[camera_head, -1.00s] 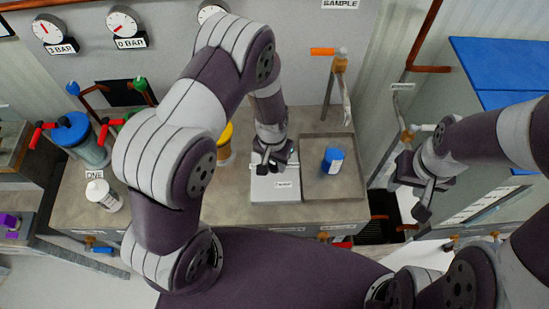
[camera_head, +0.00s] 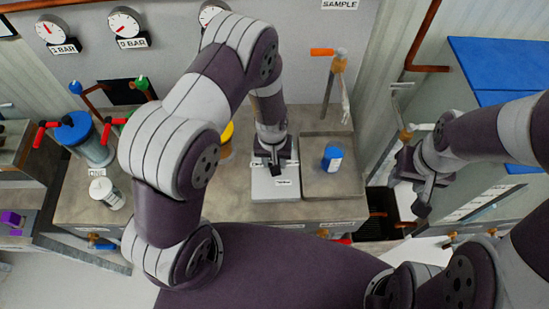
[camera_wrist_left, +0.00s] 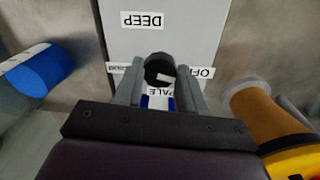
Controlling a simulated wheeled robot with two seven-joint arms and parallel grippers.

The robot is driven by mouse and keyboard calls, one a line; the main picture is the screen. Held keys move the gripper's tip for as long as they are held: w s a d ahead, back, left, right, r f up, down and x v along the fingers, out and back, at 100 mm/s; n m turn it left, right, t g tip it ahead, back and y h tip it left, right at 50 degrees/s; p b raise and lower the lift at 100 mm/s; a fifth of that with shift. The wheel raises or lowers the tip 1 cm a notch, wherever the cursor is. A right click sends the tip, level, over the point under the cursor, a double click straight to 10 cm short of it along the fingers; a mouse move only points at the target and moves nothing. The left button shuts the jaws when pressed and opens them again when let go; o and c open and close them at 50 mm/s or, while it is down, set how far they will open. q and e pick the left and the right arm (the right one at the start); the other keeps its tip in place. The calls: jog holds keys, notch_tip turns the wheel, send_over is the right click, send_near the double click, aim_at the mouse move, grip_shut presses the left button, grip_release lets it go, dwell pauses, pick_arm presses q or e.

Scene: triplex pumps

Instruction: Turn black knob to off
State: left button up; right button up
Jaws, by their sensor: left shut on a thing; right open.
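The black knob (camera_wrist_left: 160,67) sits on a light grey panel (camera_wrist_left: 205,30) and shows between the fingers in the left wrist view. A white mark shows on it, but I cannot tell clearly where it points. Labels lie around it: DEEP (camera_wrist_left: 146,19) above in that view, PALE (camera_wrist_left: 163,91) close below, and a partly hidden OFF (camera_wrist_left: 203,72) at the right. My right gripper (camera_head: 420,196) is open and empty, away at the right.
A shallow tray (camera_head: 336,189) with a blue-capped bottle (camera_head: 331,159) stands right of the panel. A yellow-topped container (camera_head: 226,135) is close on its left. Pipes and a valve rise behind the tray.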

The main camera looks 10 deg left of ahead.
pick_arm(q)
jog(key=o, duration=1.1)
jog(key=shift+c, duration=0.2)
notch_tip(320, 180, up, 13)
jog(key=shift+a+f+b, duration=0.15)
jog(key=shift+a+b, duration=0.1)
jog(key=shift+b, duration=0.2)
jog(key=s+a+r+m+t, duration=0.1)
jog(key=s+a+r, duration=0.5)
jog(key=s+r, duration=0.1)
jog(key=shift+s+a+r+m, duration=0.2)
jog(key=shift+s+a+m, duration=0.2)
jog(key=shift+s, duration=0.45)
